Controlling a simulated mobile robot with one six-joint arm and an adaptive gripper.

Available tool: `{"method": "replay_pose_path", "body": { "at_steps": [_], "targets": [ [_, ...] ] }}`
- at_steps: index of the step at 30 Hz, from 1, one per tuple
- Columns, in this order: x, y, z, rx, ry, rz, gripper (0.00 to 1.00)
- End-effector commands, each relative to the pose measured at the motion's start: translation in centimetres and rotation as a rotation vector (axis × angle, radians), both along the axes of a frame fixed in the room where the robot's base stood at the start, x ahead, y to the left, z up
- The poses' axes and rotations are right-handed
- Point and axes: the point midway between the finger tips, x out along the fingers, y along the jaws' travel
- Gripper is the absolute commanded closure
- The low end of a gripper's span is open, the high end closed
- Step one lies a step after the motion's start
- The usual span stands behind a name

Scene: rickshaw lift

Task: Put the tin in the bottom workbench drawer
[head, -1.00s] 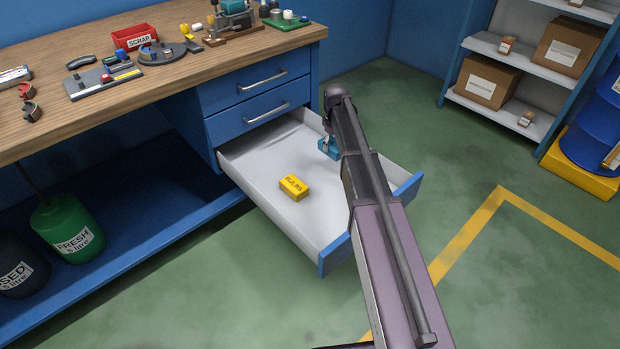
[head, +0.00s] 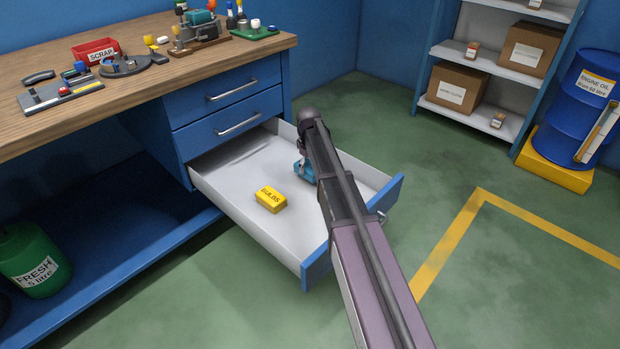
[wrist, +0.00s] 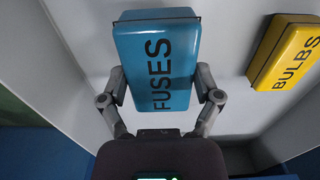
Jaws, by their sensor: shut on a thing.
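A blue tin marked FUSES (wrist: 155,60) is held between the two fingers of my gripper (wrist: 161,88), which is shut on its sides. In the head view the tin (head: 304,172) shows partly, low inside the open bottom drawer (head: 230,205) of the workbench; my arm hides the rest. I cannot tell whether it touches the drawer floor. A yellow tin marked BULBS (head: 270,200) lies on the drawer floor to the left of it. The yellow tin also shows at the right of the wrist view (wrist: 286,52).
Two shut drawers (head: 228,108) are above the open one. The workbench top (head: 150,85) holds a red SCRAP bin (head: 96,50) and tools. A shelf with boxes (head: 457,87) and a blue drum (head: 578,105) stand at the right. Green floor is clear right of the drawer.

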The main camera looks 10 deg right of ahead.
Motion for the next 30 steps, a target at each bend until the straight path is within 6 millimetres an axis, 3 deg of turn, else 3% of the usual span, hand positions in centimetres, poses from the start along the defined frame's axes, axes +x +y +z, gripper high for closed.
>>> {"method": "replay_pose_path", "body": {
  "at_steps": [13,30],
  "targets": [
    [0.0,0.0,-0.3,0.000,0.000,0.000,0.75],
    [0.0,0.0,-3.8,0.000,0.000,0.000,0.75]
  ]
}}
